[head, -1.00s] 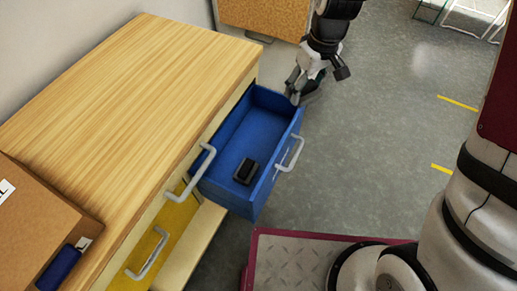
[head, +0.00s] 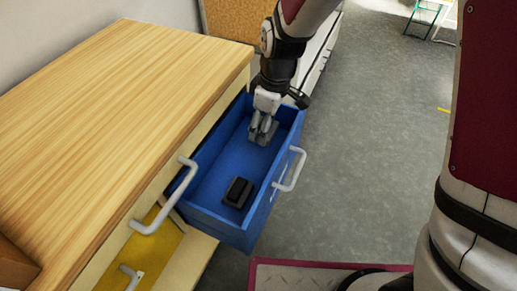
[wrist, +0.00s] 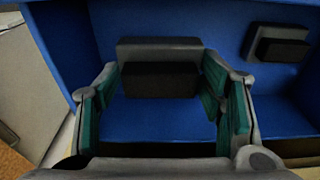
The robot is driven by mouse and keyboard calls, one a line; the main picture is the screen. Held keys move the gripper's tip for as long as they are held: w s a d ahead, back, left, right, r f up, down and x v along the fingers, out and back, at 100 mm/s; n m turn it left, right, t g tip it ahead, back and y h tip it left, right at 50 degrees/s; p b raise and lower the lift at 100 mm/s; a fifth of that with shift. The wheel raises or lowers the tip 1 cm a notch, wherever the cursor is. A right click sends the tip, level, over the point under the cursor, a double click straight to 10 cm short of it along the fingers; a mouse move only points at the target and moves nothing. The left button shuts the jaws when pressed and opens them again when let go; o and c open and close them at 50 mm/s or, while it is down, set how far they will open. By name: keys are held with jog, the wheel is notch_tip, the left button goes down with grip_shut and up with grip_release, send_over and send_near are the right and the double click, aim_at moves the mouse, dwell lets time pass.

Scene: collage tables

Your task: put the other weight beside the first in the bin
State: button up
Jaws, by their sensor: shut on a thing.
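The bin is an open blue drawer (head: 215,165) pulled out of a wooden cabinet. One black weight (head: 238,192) lies on its floor towards the near end; in the wrist view it is at the upper right (wrist: 276,48). My gripper (head: 262,138) is inside the drawer outline, towards its far end. It is shut on the other weight, a black block (wrist: 160,72) between the green-padded fingers in the wrist view. The two weights are apart.
The drawer's front has a grey handle (head: 288,170). The wood cabinet top (head: 110,100) is left of the drawer, and another handle (head: 160,205) sits on the cabinet face. A yellow drawer (head: 155,250) is lower down. Blue floor is free between the weights.

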aim_at(263, 148)
jog(key=shift+f+b, duration=0.75)
jog(key=shift+f, duration=2.45)
jog(key=shift+f, duration=0.1)
jog(key=o, duration=1.7)
jog(key=shift+f, duration=0.1)
jog(key=r+p, duration=0.1)
jog(key=r, duration=0.3)
jog(key=d+r+p, duration=0.1)
jog(key=r, duration=0.3)
jog(key=r+p, duration=0.1)
jog(key=r, duration=0.3)
jog(key=shift+s+d+r, duration=0.15)
jog(key=shift+s, duration=0.1)
jog(key=shift+d+r, duration=0.1)
